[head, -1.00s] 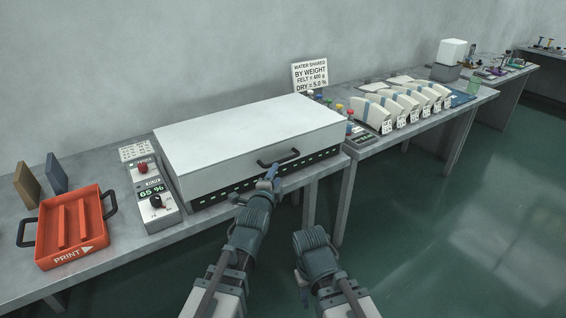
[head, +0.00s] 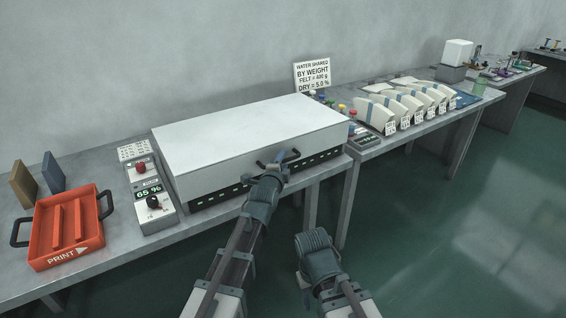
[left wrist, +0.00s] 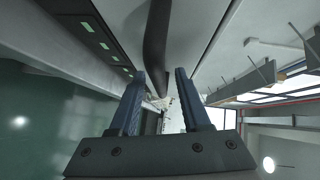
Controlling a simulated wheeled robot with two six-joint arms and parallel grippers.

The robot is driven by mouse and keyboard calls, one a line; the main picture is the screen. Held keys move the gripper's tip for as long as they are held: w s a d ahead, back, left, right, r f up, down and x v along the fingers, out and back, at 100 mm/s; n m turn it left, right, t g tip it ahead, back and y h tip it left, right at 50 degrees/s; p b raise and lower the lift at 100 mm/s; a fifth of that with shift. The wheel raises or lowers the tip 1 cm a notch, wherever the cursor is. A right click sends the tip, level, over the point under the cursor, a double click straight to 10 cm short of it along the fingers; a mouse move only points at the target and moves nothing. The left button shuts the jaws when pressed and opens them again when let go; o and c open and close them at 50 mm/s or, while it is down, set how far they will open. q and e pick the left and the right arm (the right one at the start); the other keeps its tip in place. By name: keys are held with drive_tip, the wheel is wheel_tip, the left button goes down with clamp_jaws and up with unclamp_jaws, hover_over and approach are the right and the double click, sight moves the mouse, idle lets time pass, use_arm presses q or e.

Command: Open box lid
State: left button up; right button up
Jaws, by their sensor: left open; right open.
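The white box lid (head: 245,135) is down on the long box at the middle of the table. Its black handle (head: 296,153) is on the front face. My left gripper (head: 280,158) is open at the handle and covers its middle in the head view. In the left wrist view the dark handle bar (left wrist: 157,50) lies ahead, in line with the gap between the open fingers (left wrist: 160,95). I cannot tell if they touch it. My right gripper (head: 318,258) is open, low in front of the table and away from the box; its fingers are mostly hidden.
A control panel (head: 152,200) stands left of the box, with a red tray (head: 65,225) beyond it. A sign (head: 312,74) stands behind. Several white pieces with labels (head: 410,103) are on the table to the right. The floor in front is clear.

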use_arm(q)
clamp_jaws()
idle(1.3)
